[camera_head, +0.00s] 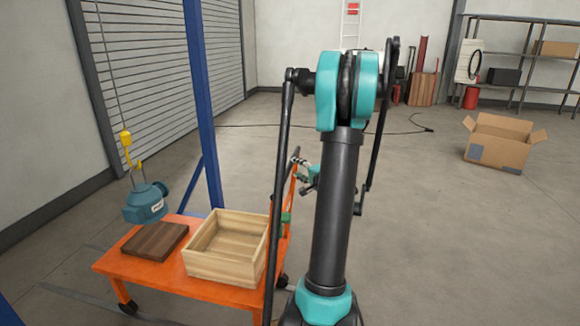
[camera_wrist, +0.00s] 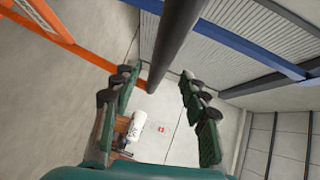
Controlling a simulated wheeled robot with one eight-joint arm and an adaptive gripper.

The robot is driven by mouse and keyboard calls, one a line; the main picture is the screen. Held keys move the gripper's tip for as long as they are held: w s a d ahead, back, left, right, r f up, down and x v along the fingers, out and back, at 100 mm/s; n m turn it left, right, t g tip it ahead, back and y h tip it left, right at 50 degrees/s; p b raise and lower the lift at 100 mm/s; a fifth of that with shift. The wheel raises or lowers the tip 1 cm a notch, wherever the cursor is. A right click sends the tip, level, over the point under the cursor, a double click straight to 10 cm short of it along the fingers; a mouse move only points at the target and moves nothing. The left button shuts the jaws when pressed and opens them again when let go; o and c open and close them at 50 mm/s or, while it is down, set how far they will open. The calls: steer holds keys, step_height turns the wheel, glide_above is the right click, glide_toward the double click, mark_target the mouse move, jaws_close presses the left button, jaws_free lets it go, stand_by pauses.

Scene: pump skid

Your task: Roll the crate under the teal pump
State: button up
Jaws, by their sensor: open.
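The teal pump (camera_head: 146,204) hangs from a yellow hook (camera_head: 126,140) on a chain at the left of the head view. The open wooden crate (camera_head: 225,268) sits on the right part of an orange cart (camera_head: 150,271), right of the pump and apart from it. My gripper (camera_wrist: 156,75) is open, with a dark round bar (camera_wrist: 175,42) showing between and beyond its fingers; I cannot tell whether they touch it. In the head view my gripper (camera_head: 300,163) is beside the cart's orange upright handle (camera_head: 290,190), partly hidden by my arm.
A dark wooden block (camera_head: 155,240) lies on the cart left of the crate. A blue post (camera_head: 202,110) stands behind the cart. A cardboard box (camera_head: 498,143) is on the floor at right, with shelves (camera_head: 515,55) behind. The floor between is mostly clear, with a thin cable.

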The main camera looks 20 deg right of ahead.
mark_target(290, 165)
steer(key=x, duration=0.6)
jaws_close()
stand_by(0.4)
